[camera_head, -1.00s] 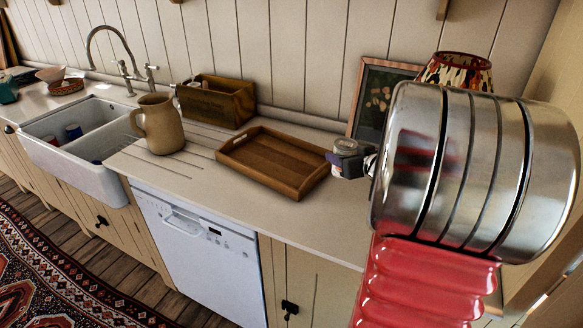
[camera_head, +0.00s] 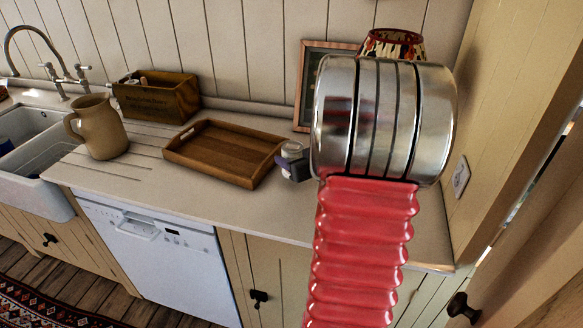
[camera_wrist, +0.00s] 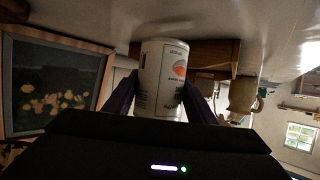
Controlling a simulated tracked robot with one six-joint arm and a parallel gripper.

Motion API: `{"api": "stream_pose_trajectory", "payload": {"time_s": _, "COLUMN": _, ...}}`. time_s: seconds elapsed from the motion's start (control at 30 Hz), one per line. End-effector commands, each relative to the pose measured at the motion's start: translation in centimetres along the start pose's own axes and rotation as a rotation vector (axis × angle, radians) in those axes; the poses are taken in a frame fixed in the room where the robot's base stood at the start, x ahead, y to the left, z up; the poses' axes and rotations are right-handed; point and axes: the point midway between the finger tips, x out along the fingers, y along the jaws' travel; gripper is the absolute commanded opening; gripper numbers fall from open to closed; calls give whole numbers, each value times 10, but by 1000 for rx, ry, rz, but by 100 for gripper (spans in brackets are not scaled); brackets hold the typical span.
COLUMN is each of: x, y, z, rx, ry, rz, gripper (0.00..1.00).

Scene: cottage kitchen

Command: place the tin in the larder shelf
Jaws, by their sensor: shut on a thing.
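The tin (camera_wrist: 163,82) is a pale cylinder with printing and an orange mark. In the wrist view it sits between the two dark fingers of my gripper (camera_wrist: 162,103), which is shut on it. In the head view the tin (camera_head: 292,150) shows as a small grey, lidded shape by the right end of the wooden tray. There my silver and red arm hides most of my gripper. I cannot make out a larder shelf in either view.
A wooden tray (camera_head: 222,180), a jug (camera_head: 100,128) and a wooden box (camera_head: 157,98) stand on the counter (camera_head: 200,205). A framed picture (camera_head: 308,95) and a patterned lampshade (camera_head: 393,44) are behind my arm. A panelled wall (camera_head: 500,110) closes the right side.

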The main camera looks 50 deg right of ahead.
Motion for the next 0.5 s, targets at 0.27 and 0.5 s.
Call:
{"api": "stream_pose_trajectory", "payload": {"time_s": 0.27, "x": 2, "y": 0, "z": 3, "rx": 1, "ry": 0, "rz": 0, "gripper": 13}}
{"api": "stream_pose_trajectory", "payload": {"time_s": 0.5, "x": 12, "y": 0, "z": 28, "rx": 2, "ry": -1, "rz": 0, "gripper": 13}}
